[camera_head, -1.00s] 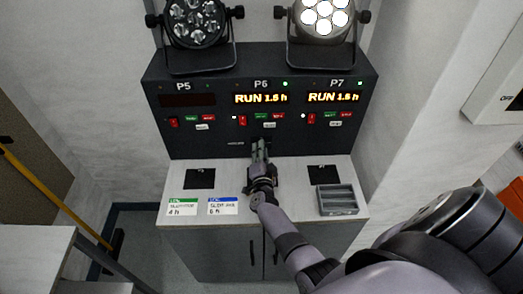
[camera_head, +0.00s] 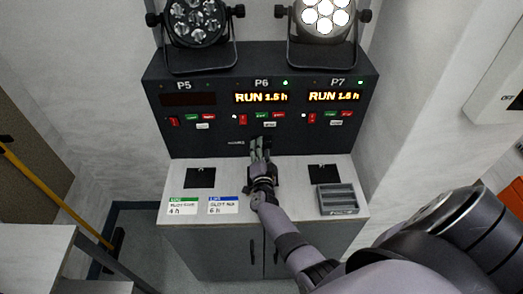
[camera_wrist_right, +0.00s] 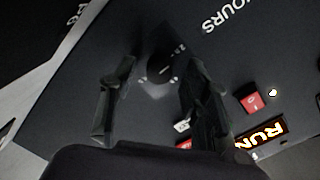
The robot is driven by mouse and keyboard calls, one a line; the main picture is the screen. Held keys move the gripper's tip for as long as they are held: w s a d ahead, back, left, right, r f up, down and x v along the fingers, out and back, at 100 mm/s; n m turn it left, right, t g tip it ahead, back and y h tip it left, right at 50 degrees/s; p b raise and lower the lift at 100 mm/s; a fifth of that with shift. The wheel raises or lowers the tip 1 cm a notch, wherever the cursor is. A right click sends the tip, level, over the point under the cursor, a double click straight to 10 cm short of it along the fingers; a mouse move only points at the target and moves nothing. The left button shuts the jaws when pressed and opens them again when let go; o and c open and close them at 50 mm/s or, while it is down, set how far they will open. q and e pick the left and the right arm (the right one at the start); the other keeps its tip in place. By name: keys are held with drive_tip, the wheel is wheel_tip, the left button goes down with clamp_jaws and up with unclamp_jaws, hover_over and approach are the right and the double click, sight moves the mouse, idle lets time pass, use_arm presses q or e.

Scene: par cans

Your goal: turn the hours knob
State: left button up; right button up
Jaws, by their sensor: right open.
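The hours knob (camera_wrist_right: 161,68) is a dark round knob on the black panel, with the HOURS label (camera_wrist_right: 230,14) beside it in the right wrist view. My right gripper (camera_wrist_right: 160,76) is open, with one finger on each side of the knob; I cannot tell whether either finger touches it. In the head view my right gripper (camera_head: 260,147) reaches the panel's lower edge under P6 and largely hides the knob. The P6 display (camera_head: 261,98) reads RUN 1.5 h. My left gripper is not in view.
The P7 display (camera_head: 334,97) also reads RUN 1.5 h; the P5 display (camera_head: 188,99) is dark. Red switches and small buttons sit above the gripper. On the counter are two labelled cards (camera_head: 223,206), black pads (camera_head: 200,178) and a grey tray (camera_head: 338,210).

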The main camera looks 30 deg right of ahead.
drive_tip(key=v, duration=0.7)
drive_tip(key=shift+s+a, duration=0.1)
drive_tip(key=shift+s, duration=0.1)
